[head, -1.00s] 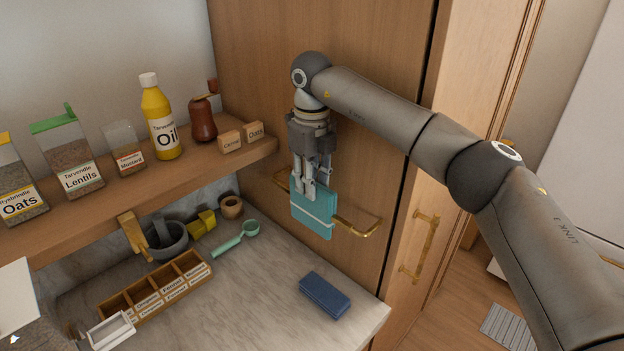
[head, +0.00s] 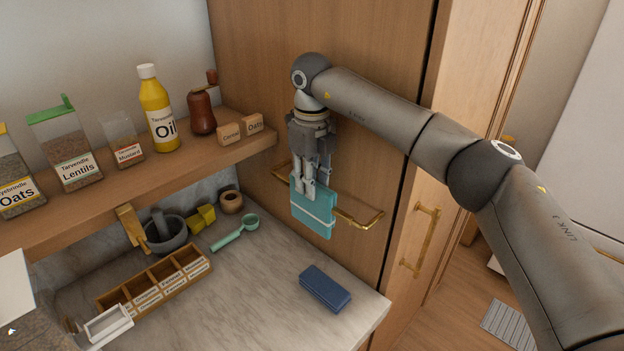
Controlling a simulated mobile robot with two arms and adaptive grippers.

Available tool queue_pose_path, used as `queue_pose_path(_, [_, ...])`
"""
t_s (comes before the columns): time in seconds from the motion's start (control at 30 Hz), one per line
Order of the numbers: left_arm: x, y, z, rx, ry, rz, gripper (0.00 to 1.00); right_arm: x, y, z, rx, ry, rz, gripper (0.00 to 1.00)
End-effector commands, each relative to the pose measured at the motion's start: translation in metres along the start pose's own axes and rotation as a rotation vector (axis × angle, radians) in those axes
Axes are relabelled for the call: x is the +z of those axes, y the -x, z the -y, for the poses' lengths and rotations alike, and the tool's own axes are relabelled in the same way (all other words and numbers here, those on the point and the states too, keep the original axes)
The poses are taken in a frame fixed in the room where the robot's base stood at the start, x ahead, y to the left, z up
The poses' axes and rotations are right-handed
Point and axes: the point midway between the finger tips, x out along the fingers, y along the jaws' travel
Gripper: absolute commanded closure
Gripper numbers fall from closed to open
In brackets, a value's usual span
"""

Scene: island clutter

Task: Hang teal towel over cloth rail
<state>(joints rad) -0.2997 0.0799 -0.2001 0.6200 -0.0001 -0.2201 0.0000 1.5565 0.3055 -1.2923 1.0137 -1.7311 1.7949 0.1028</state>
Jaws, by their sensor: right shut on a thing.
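The teal towel (head: 314,214) is folded, with pale stripes near its lower edge. It hangs from my right gripper (head: 309,190), whose fingers are shut on its upper part. The brass cloth rail (head: 360,221) is fixed to the wooden panel, and its right part shows beyond the towel. The towel is in front of the rail's middle in the head view and hides it. I cannot tell whether the towel is over the rail or only in front of it. My left gripper is not in view.
A folded blue cloth (head: 325,288) lies on the marble counter (head: 245,300) below. The wooden shelf (head: 140,180) at left holds jars, an oil bottle (head: 158,112) and a mill (head: 201,110). A divided wooden box (head: 155,283), a mortar (head: 166,236) and a teal scoop (head: 236,233) stand below it.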

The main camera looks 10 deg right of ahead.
Motion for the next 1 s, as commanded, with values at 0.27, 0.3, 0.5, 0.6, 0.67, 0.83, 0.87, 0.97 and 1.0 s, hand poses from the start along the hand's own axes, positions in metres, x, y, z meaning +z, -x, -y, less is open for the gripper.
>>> queue_pose_path(0.27, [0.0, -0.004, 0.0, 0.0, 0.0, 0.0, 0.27, 0.0, -0.006, 0.0, 0.0, 0.0, 0.0, 1.0])
queue_pose_path(0.3, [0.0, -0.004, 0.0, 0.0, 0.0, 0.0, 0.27, 0.0, -0.007, 0.0, 0.0, 0.0, 0.0, 1.0])
queue_pose_path(0.5, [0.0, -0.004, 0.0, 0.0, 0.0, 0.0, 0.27, 0.0, -0.007, 0.0, 0.0, 0.0, 0.0, 0.6])
queue_pose_path(0.6, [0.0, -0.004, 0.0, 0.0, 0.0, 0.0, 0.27, 0.0, -0.007, 0.0, 0.0, 0.0, 0.0, 0.51])
queue_pose_path(0.67, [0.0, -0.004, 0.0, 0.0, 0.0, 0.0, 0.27, 0.0, -0.007, 0.0, 0.0, 0.0, 0.0, 0.51])
queue_pose_path(0.83, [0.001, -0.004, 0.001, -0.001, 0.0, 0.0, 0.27, 0.0, -0.007, 0.0, 0.0, 0.0, 0.0, 0.51])
queue_pose_path(0.87, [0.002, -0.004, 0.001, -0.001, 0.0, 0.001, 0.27, 0.0, -0.007, 0.0, 0.0, 0.0, 0.0, 0.51])
queue_pose_path(0.97, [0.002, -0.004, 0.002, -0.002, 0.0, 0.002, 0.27, 0.0, -0.002, 0.0, -0.001, 0.0, 0.001, 0.51])
queue_pose_path(1.0, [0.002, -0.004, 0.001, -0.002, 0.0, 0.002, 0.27, 0.0, 0.002, 0.0, -0.001, 0.0, 0.001, 0.51])
